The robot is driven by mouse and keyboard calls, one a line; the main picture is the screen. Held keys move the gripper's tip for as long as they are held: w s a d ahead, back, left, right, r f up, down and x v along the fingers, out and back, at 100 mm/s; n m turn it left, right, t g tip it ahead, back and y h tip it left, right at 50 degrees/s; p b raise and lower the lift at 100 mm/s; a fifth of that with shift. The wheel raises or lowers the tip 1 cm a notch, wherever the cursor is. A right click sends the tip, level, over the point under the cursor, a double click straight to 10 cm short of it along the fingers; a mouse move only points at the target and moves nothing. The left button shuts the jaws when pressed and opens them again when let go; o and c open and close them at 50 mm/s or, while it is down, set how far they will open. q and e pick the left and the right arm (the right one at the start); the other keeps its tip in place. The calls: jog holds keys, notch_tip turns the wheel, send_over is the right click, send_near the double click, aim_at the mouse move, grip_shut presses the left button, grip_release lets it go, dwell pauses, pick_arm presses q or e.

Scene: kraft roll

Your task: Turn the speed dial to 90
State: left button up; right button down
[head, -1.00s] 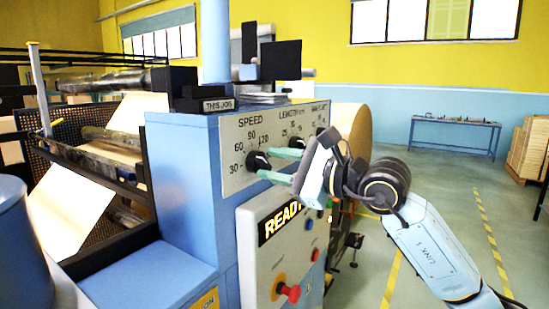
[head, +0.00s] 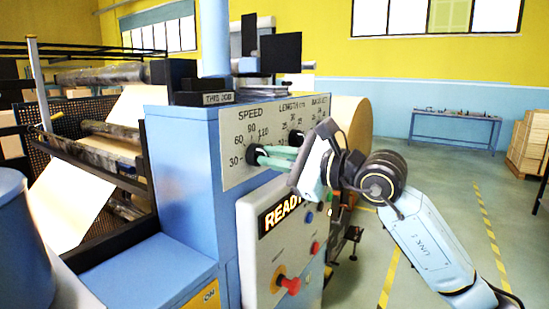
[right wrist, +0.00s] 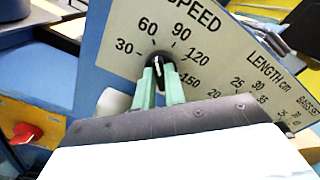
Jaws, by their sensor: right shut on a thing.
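The speed dial is a black knob (head: 253,155) on the pale panel (head: 233,182) of the blue machine, with 30, 60, 90 and 120 readable around it. In the right wrist view the knob (right wrist: 158,68) has a white line pointing roughly up, seemingly between 60 and 90; the exact reading is hard to tell. My right gripper (head: 268,156) is shut on the knob, its green fingers (right wrist: 159,88) on either side of it. The fingers hide part of the knob. My left gripper is not in view.
Length and bag-set dials sit right of the speed dial, the length dial (head: 298,138) close to my gripper. Below is a READY display (head: 282,214) with a red knob (head: 290,285) and buttons. A THIS JOB sign (head: 218,98) stands on top. Open floor lies to the right.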

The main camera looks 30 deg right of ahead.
jog(key=m, duration=0.4)
jog(key=shift+r, duration=0.1)
jog(key=shift+d+m, duration=0.15)
jog(key=shift+m, duration=2.05)
jog(key=c, duration=1.5)
grip_release()
jog(key=shift+o, duration=0.2)
jog(key=b+v, duration=0.3)
jog(key=v, duration=1)
jog(key=shift+b, duration=0.3)
jog(key=shift+d, duration=0.15)
